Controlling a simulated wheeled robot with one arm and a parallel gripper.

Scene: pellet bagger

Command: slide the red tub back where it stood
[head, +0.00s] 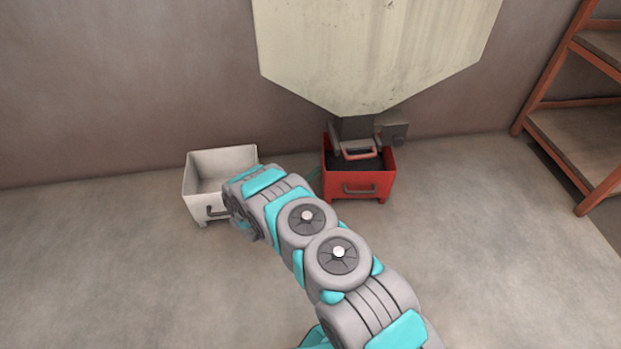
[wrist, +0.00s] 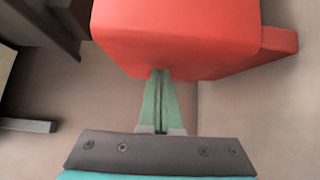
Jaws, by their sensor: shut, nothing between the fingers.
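The red tub (head: 359,186) stands upright on the floor under the hopper spout in the head view, with dark pellets inside and a handle on its front. In the wrist view the red tub (wrist: 175,35) fills the upper middle. My gripper (wrist: 160,73) is shut and empty, its green fingertips at the tub's near edge; I cannot tell whether they touch it. In the head view my arm reaches to the left side of the red tub and hides most of the gripper.
A white tub (head: 222,165), empty where I can see inside, stands left of the red one, partly behind my arm. The pale hopper (head: 375,50) hangs above the red tub. An orange-framed shelf (head: 575,115) stands at the right. The floor in front is clear.

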